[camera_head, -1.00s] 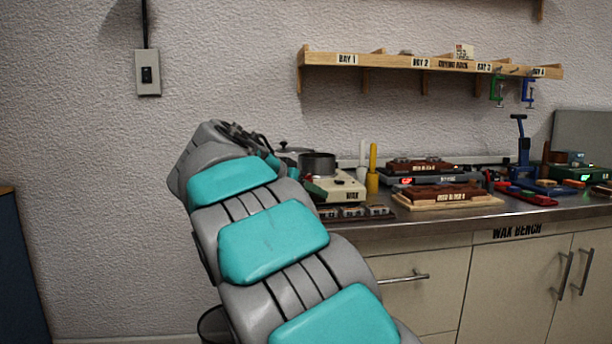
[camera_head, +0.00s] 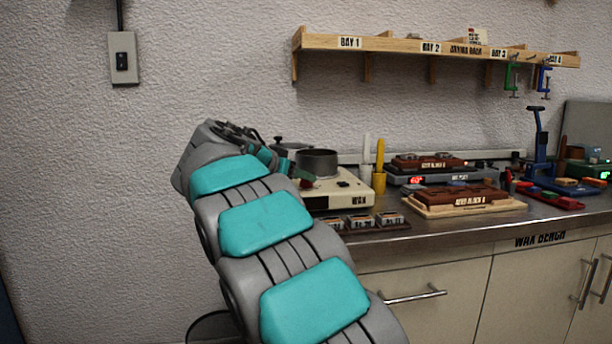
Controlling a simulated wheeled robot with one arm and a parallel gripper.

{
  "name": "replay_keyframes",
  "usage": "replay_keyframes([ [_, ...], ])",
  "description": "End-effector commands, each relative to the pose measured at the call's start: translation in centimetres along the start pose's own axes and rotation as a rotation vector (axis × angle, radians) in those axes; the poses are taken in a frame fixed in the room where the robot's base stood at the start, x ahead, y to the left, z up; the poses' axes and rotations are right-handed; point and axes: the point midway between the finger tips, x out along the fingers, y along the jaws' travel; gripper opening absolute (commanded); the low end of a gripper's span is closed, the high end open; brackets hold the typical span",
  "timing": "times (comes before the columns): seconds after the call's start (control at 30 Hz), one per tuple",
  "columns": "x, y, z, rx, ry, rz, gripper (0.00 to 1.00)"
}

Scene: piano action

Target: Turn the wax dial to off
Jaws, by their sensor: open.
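The cream wax heater (camera_head: 350,191), with a "WAX" label on its front, stands at the left end of the bench. A dark pot (camera_head: 316,163) sits on top of it. Its wax dial cannot be made out; the left part of the heater is hidden behind my arm. My gripper (camera_head: 264,146) is at the far end of my grey and teal arm, just left of the heater, partly hidden by my own wrist. It looks open and empty. I cannot tell whether it touches the heater.
Small labelled blocks on a dark tray (camera_head: 391,227) lie in front of the heater. A yellow stick (camera_head: 379,158) stands right of it, beside a brown block on a wooden board (camera_head: 508,205). A wooden shelf (camera_head: 390,46) hangs above.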

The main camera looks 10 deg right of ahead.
Motion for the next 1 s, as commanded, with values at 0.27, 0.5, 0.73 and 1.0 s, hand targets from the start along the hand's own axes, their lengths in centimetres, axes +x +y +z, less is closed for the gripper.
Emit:
replay_keyframes([
  [0.27, 2.9, 0.0, -0.1, 0.001, 0.001, 0.000, 0.48],
  [0.5, 3.2, 0.0, -0.1, 0.001, 0.001, -0.001, 0.48],
  [0.73, 3.2, 0.0, -0.1, 0.001, 0.001, -0.001, 0.31],
  [1.0, 3.2, 0.0, -0.1, 0.001, 0.001, -0.001, 0.01],
])
